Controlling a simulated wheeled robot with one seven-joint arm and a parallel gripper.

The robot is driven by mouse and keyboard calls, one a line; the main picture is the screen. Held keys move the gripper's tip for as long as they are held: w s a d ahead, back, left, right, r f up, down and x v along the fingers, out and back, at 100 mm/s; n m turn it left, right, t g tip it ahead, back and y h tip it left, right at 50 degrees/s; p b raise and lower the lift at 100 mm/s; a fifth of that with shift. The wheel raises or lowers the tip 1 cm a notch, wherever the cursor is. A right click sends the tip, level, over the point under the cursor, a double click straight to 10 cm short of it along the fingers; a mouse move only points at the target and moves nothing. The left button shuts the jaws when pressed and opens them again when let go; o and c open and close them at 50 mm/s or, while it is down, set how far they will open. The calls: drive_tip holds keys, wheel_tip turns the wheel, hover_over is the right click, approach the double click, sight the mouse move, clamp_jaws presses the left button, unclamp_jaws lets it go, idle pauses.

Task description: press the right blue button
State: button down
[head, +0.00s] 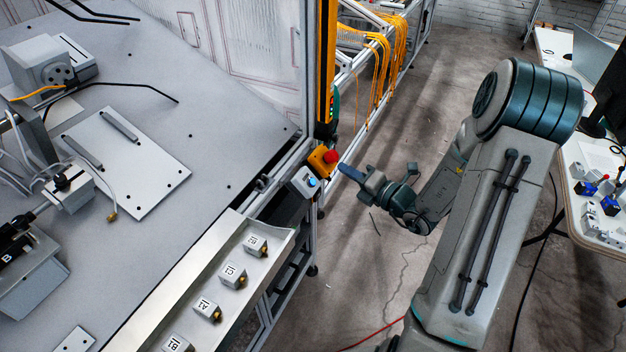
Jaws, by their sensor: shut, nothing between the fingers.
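The right blue button (312,182) is a small light-blue disc on a grey-white box (304,183) at the right corner of the workbench. A red button (331,157) on a yellow box (321,161) sits just behind it. My gripper (345,170) is shut and empty. Its tips point left towards the boxes, close to the right of the blue button in the picture. I cannot tell whether they touch anything. I see no second blue button.
The grey workbench (200,120) fills the left. A metal tray (172,302) with several labelled blocks runs along its front edge. A yellow light curtain post (325,70) rises behind the buttons. A table (590,165) stands at the right. Open floor (400,130) lies between.

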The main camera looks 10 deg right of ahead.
sight(312, 182)
drive_tip(key=w+a+f+b, duration=0.3)
drive_tip(key=a+f+b, duration=0.2)
drive_tip(key=f+b, duration=0.1)
drive_tip(key=shift+w, duration=0.35)
idle(0.3)
drive_tip(key=shift+f, duration=0.1)
drive_tip(key=shift+a+f, duration=0.1)
idle(1.8)
drive_tip(key=shift+w+a+f, duration=0.15)
drive_tip(key=shift+a+f, duration=0.05)
drive_tip(key=shift+w+a+f, duration=0.15)
drive_tip(key=shift+a+f, duration=0.05)
drive_tip(key=shift+f, duration=0.1)
idle(0.8)
drive_tip(key=shift+r, duration=0.15)
drive_tip(key=shift+s+d+r+p, duration=0.35)
drive_tip(key=shift+d+r+p, duration=0.1)
drive_tip(key=shift+p, duration=0.05)
